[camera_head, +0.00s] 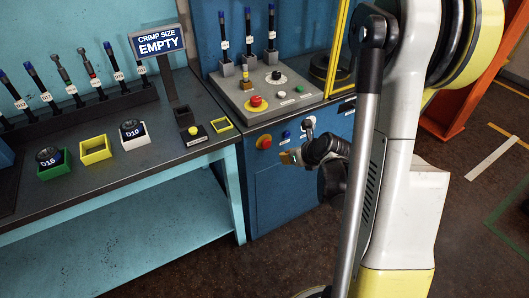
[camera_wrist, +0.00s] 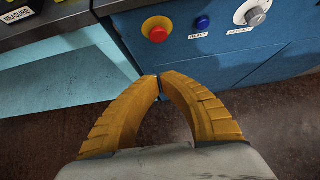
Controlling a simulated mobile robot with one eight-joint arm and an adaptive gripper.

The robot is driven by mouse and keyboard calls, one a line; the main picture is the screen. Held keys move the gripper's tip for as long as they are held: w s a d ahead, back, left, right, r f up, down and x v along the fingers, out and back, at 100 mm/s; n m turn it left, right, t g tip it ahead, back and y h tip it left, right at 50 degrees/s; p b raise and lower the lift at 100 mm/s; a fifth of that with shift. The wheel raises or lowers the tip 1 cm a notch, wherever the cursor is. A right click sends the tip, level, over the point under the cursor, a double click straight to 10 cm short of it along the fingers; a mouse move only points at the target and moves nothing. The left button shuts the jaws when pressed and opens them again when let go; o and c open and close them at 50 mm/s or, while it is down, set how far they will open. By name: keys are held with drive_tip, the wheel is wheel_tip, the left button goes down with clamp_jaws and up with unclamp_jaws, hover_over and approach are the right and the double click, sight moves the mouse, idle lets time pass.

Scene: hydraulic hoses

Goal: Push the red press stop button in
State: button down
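A red round button on a yellow base (camera_head: 265,142) sits at the left of the blue cabinet's front panel. It also shows in the wrist view (camera_wrist: 157,33), just beyond my fingertips and apart from them. Its label is not readable. A second red button on a yellow base (camera_head: 256,101) is on the grey console on top of the cabinet; I cannot tell from labels which is the press stop. My gripper (camera_head: 286,157) is in front of the panel, a little right of and below the front button. In the wrist view its orange fingers (camera_wrist: 161,79) meet at the tips, with nothing between them.
On the same panel are a blue button (camera_wrist: 203,22) and a grey rotary switch (camera_wrist: 254,14). A teal workbench (camera_head: 110,180) stands left of the cabinet, with a yellow button box (camera_head: 193,131) near its corner. Open floor lies below my gripper.

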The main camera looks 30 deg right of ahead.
sight(266, 144)
drive_tip(key=w+r+b+x, duration=0.2)
drive_tip(key=b+x, duration=0.2)
drive_tip(key=x, duration=0.8)
drive_tip(key=shift+w+f, duration=0.2)
drive_tip(key=shift+w, duration=0.15)
drive_tip(key=shift+d, duration=0.1)
